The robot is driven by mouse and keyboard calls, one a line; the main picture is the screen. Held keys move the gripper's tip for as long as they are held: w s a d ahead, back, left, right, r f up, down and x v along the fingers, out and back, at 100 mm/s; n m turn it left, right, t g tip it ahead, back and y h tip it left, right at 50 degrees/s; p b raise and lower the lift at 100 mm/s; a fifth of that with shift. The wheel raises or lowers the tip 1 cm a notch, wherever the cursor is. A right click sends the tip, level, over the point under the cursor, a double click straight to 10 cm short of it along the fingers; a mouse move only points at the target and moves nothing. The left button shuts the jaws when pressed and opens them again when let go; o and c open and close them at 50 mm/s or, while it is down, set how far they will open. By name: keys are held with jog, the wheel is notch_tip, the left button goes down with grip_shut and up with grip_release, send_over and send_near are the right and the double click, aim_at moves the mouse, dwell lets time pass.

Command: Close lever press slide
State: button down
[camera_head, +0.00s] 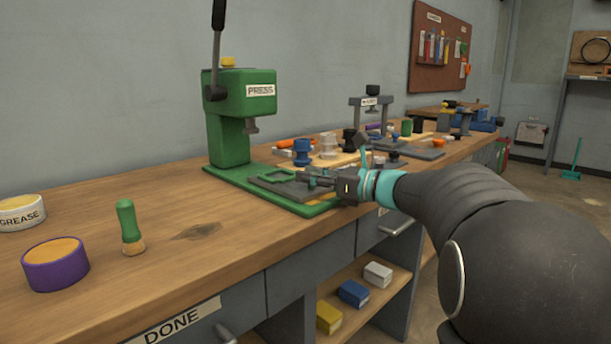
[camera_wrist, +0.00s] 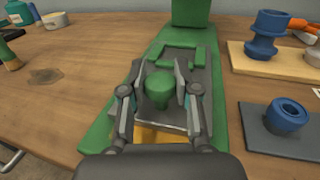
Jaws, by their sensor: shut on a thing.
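The green lever press (camera_head: 240,105) stands on the wooden workbench, its black lever (camera_head: 217,45) pointing up. Its dark grey slide (camera_head: 285,186) lies on the green base, with a raised green outline (camera_head: 268,176) on top. In the wrist view the slide (camera_wrist: 190,72) extends out from under the press toward me. My gripper (camera_head: 318,180) is low over the front of the slide. In the wrist view my gripper (camera_wrist: 161,88) has its two fingers on either side of a round green knob (camera_wrist: 158,90), shut on it. The fingers partly hide the slide's front.
A blue spool-shaped part (camera_wrist: 268,35) and a blue ring (camera_wrist: 288,115) on a grey plate are right of the press. A purple tin (camera_head: 56,266), a grease tin (camera_head: 21,213) and a green-handled brush (camera_head: 129,228) stand left. The bench between is clear.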

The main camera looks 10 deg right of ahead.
jog(key=shift+s+d, duration=0.1)
jog(key=c, duration=0.8)
grip_release()
jog(key=v, duration=1.2)
